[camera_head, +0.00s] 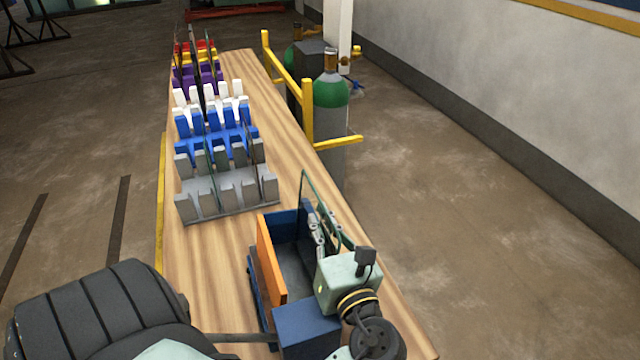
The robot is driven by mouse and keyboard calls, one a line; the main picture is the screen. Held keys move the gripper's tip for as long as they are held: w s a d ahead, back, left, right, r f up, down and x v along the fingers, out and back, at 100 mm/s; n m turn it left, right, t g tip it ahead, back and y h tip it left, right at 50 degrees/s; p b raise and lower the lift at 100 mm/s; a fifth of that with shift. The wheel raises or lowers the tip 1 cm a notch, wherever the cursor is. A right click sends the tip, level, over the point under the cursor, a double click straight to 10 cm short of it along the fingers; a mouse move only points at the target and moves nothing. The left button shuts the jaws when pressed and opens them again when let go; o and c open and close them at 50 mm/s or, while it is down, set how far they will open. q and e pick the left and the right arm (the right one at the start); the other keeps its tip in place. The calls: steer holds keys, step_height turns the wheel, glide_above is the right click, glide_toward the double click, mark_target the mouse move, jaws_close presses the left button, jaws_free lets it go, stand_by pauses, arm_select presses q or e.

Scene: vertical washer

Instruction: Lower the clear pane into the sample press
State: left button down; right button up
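The sample press (270,258) is a box with an orange front panel and blue walls, near the front of the wooden table. The fingers appear closed on the clear pane (316,200), which shows mainly as a thin green outline. The pane stands upright at the right side of the press, rising above it. Its lower edge is hidden, so I cannot tell how far it is inside.
Grey (230,190), blue (215,135), white and purple slotted racks line the table behind the press, with thin panes in some. Yellow rails (307,115) and a green-topped gas cylinder (331,95) stand beyond the table's right edge. Bare tabletop lies left of the press.

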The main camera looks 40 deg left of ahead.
mark_target(319, 198)
arm_select(q)
steer(key=c, duration=2.5)
jaws_free()
steer(key=shift+f, duration=0.55)
steer(key=o, duration=0.6)
steer(key=shift+s, duration=0.1)
steer(key=shift+o, duration=0.2)
steer(key=shift+f, duration=0.1)
steer(key=shift+r+p, duration=0.8)
steer(key=shift+p, duration=0.15)
step_height(319, 198, up, 4)
steer(key=p, duration=0.4)
step_height(319, 198, up, 3)
steer(key=p, duration=0.4)
steer(key=shift+r, duration=0.1)
